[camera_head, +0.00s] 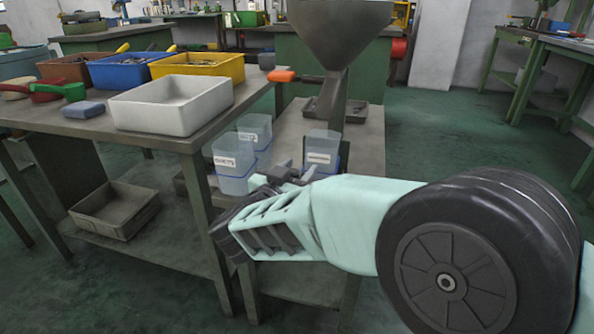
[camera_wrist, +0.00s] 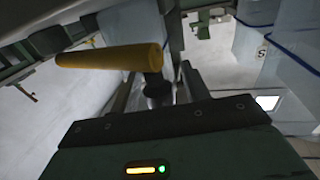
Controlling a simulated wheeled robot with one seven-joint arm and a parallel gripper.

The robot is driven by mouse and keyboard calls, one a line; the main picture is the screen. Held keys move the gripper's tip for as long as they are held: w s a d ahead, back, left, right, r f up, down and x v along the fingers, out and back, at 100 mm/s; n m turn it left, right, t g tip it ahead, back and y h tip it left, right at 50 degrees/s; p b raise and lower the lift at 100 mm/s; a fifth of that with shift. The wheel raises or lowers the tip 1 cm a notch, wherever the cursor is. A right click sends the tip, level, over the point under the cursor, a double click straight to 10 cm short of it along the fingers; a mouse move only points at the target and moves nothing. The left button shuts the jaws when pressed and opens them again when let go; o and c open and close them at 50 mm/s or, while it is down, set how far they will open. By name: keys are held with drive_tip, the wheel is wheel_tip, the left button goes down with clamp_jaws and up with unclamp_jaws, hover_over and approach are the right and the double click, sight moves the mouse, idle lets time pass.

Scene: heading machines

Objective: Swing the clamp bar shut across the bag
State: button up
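In the wrist view a yellow cylindrical handle (camera_wrist: 110,57) lies nearly level, its right end near a dark post. A dark bar with bolts (camera_wrist: 170,122) runs across below it, on a green housing (camera_wrist: 200,162) with an orange and a green light. I cannot tell for sure which dark part is the clamp bar, or whether a bag lies under it. In the head view the ribbed mint end of my arm reaches left to my gripper (camera_head: 240,232), over the low bench.
Clear labelled containers (camera_head: 234,163) with blue bands stand just behind my arm; one (camera_head: 320,152) is beside the hopper (camera_head: 337,30). An orange handle (camera_head: 281,76) sticks out left of the hopper. A table at left holds a white tray (camera_head: 172,104) and coloured bins.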

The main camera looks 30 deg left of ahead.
drive_tip(key=shift+s, duration=0.15)
drive_tip(key=s+d+p, duration=0.1)
drive_tip(key=s+p, duration=0.2)
drive_tip(key=s, duration=1.4)
drive_tip(key=shift+d, duration=0.4)
